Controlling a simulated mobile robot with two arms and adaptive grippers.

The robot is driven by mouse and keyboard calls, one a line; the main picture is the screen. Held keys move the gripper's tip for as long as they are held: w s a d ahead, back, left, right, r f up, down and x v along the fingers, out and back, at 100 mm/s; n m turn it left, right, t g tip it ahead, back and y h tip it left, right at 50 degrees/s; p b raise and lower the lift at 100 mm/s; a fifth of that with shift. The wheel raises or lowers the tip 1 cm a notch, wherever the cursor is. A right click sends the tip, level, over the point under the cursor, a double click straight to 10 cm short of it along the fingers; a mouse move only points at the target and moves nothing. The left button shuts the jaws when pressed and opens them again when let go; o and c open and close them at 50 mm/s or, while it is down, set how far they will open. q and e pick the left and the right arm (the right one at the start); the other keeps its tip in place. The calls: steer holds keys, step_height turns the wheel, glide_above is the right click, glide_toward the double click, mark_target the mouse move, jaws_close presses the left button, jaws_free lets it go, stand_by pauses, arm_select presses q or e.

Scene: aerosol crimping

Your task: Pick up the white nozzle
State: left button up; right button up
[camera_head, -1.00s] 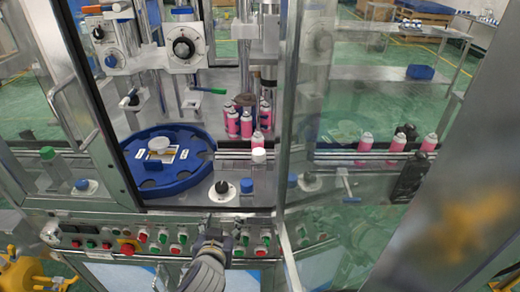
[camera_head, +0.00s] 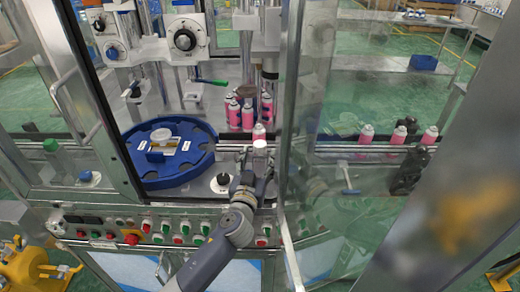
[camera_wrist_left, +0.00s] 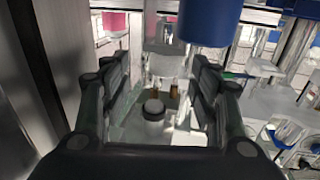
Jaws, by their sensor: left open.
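The white nozzle (camera_head: 259,145) appears as a small white piece beside the conveyor, just in front of a pink can. My left gripper (camera_head: 250,170) is open and close in front of it, partly covering what lies below. In the left wrist view my two dark fingers (camera_wrist_left: 160,75) stand apart, with a pale, whitish piece (camera_wrist_left: 168,64) showing between or beyond their tips. I cannot tell whether they touch it. My right gripper is not in view.
A blue round turntable (camera_head: 170,178) lies left of my gripper. Several pink cans (camera_head: 247,116) stand behind, and more stand on the conveyor at right. A glass door frame (camera_head: 291,120) is close on the right. A blue cylinder (camera_wrist_left: 210,20) is near the fingers.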

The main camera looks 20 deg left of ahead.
mark_target(259, 150)
arm_select(q)
steer(key=shift+w, duration=0.3)
steer(key=shift+w+a+r+p, duration=0.15)
steer(key=shift+w+p, duration=0.2)
steer(key=w+p, duration=0.1)
steer(key=w, duration=0.1)
steer(key=w+a, duration=0.1)
steer(key=shift+w+r+p, duration=0.15)
steer(key=shift+w+p, duration=0.2)
steer(key=shift+w, duration=0.4)
steer(key=shift+d, duration=0.1)
steer(key=shift+c, duration=0.6)
steer(key=c, duration=1.1)
